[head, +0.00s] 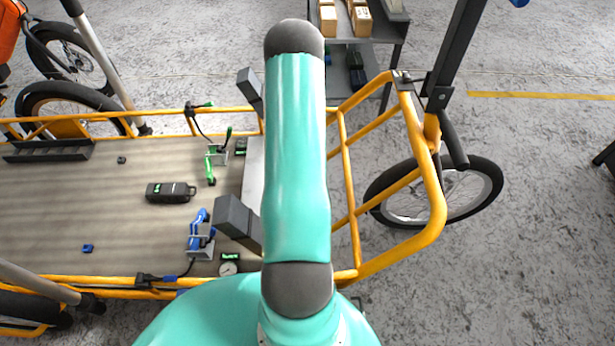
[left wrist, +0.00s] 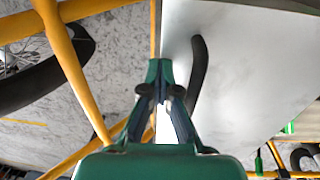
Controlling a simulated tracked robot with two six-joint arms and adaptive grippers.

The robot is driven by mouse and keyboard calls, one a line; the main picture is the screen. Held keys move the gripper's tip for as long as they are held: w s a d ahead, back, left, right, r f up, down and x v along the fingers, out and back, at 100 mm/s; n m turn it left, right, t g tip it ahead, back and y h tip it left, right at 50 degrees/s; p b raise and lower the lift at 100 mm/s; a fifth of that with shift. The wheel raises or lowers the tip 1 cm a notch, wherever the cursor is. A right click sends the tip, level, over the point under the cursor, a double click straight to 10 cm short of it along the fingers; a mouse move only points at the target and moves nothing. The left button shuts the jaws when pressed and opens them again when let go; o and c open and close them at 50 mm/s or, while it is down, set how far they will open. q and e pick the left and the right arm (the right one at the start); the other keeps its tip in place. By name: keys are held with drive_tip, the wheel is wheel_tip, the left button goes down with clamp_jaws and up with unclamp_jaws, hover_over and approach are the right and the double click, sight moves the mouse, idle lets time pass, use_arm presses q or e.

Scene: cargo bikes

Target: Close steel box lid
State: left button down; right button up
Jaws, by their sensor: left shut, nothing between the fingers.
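In the left wrist view a smooth light-grey panel (left wrist: 245,75), which looks like the steel box lid, fills the right side. A black curved handle (left wrist: 197,75) stands at its left part. My left gripper (left wrist: 161,78), with green fingers, is shut and empty beside the panel's left edge, left of the handle. I cannot tell whether it touches the panel. In the head view only a narrow light-grey strip of the steel box (head: 252,170) shows left of my teal arm. The arm hides most of the box, so how far open the lid is cannot be seen. My right gripper is not in view.
The cargo bike's wooden bed (head: 100,215) carries a black case (head: 171,192), a blue clamp (head: 201,236) and a green clamp (head: 217,155). A yellow tube frame (head: 433,205) and front wheel (head: 480,190) stand at right. A shelf with boxes (head: 382,35) is behind.

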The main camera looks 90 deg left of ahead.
use_arm(q)
drive_tip(key=shift+d+f, duration=0.15)
wheel_tip(320, 180, up, 14)
drive_tip(key=p, duration=1.2)
drive_tip(key=w+d+r+m+h+p, duration=0.3)
drive_tip(key=w+d+m+p, duration=0.35)
drive_tip(key=w+d, duration=1.15)
drive_tip(key=w+d+r+m+p, duration=0.1)
drive_tip(key=d+m, duration=0.3)
drive_tip(key=d, duration=0.6)
drive_tip(key=w+d+r+m+h+p, duration=0.1)
drive_tip(key=d+m, duration=0.4)
drive_tip(key=d, duration=0.6)
drive_tip(key=shift+w+d+r+p, duration=0.15)
drive_tip(key=shift+d+r+p, duration=0.15)
drive_tip(key=shift+r+p, duration=0.05)
